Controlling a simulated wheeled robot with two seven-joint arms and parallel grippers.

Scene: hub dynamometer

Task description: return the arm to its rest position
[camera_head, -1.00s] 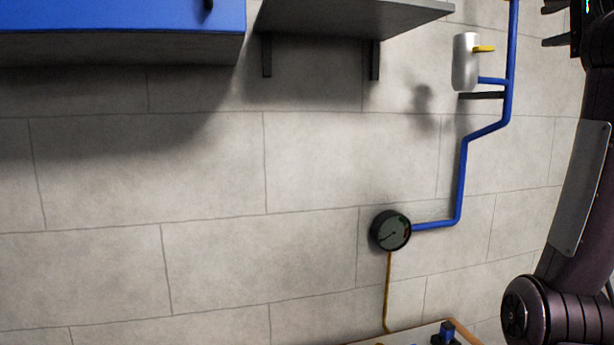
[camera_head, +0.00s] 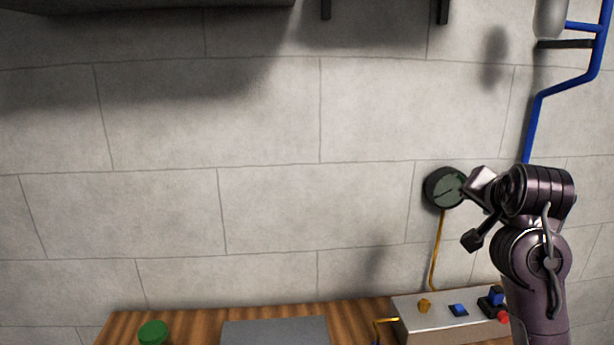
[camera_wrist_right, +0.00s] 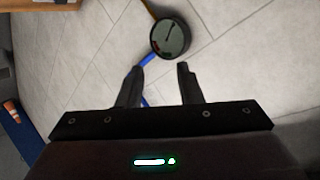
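My right arm (camera_head: 540,240) stands folded at the right of the head view, partly in front of the wall gauge (camera_head: 445,188) and the right end of the control box. In the right wrist view my right gripper (camera_wrist_right: 159,67) is open, with nothing between its two dark fingers. The round gauge (camera_wrist_right: 170,38) shows beyond the fingertips there, apart from them. I cannot make out the fingers clearly in the head view. My left gripper is in neither view.
A wooden bench (camera_head: 190,318) runs along the bottom, with a green-topped object (camera_head: 153,333), a grey plate (camera_head: 275,332) and a control box (camera_head: 440,322) with coloured knobs. A blue pipe (camera_head: 533,130) climbs the wall at right.

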